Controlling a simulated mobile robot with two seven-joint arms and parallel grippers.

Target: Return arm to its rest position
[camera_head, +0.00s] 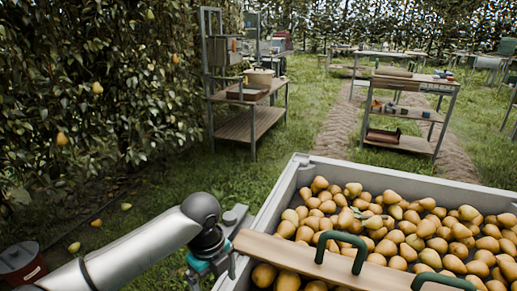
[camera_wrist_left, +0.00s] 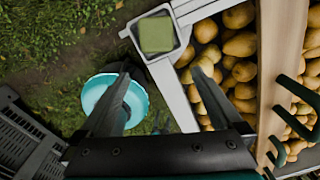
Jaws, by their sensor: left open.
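My left arm comes in from the lower left in the head view. My left gripper (camera_head: 212,268) is beside the near left corner of the crate, over the grass. In the wrist view the left gripper (camera_wrist_left: 160,85) has its two fingers spread apart, with no pear between them. The large pale crate (camera_head: 280,193) is full of yellow-brown pears (camera_head: 405,225). A wooden plank (camera_head: 270,250) with green handles (camera_head: 343,243) lies across the near part of the crate. My right gripper is not in view.
A teal round container (camera_wrist_left: 93,92) stands on the ground below the left gripper. A small tray with a green block (camera_wrist_left: 156,34) is at the crate's corner. A dark slatted crate (camera_wrist_left: 22,135) is at lower left. Pear foliage (camera_head: 90,90) lines the left; shelves (camera_head: 245,127) stand behind.

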